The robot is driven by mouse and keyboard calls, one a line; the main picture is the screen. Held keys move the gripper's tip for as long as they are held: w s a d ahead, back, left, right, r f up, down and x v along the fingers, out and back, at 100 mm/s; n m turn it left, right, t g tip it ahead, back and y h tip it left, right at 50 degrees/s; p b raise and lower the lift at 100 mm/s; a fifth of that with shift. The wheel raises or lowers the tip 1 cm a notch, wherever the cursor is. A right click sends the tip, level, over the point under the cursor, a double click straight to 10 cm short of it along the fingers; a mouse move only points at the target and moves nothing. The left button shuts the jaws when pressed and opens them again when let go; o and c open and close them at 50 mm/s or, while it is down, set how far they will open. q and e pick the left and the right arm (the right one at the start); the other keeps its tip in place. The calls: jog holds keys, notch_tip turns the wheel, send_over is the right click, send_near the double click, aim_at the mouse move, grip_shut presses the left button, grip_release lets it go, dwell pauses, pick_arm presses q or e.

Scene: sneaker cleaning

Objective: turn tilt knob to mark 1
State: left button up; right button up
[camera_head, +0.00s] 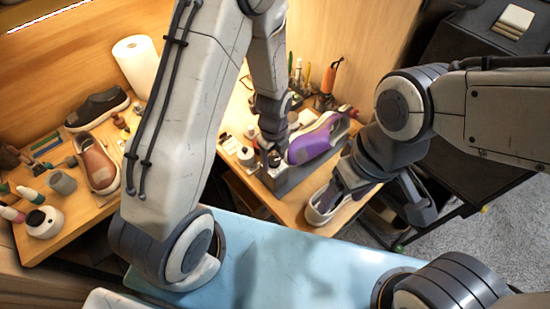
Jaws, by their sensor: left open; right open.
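My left gripper (273,156) points down at the left end of the stand and is open. The tilt knob and its marks cannot be made out; the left gripper and the small picture size cover that spot. My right gripper (338,190) is open, low in front of the stand, over a pale sneaker (322,208). I cannot tell whether it touches that sneaker.
A white paper roll (138,66), a black shoe (96,108), a brown shoe (97,163) and a grey cup (62,182) stand on the left. Tools in a holder (325,91) stand behind the purple sneaker. Small bottles (246,155) crowd the stand's left side.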

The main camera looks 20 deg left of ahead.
pick_arm(q)
jog(key=n, duration=0.7)
jog(key=shift+n+p, duration=0.3)
jog(key=shift+p, duration=0.1)
jog(key=n, duration=0.8)
jog(key=shift+n+p, duration=0.3)
jog(key=shift+p, duration=0.1)
jog(key=n, duration=0.5)
jog(key=shift+n, duration=0.3)
jog(key=n, duration=0.5)
jog(key=shift+n+p, duration=0.4)
grip_shut()
jog(key=shift+m, duration=1.1)
grip_release()
jog(key=shift+r, duration=0.15)
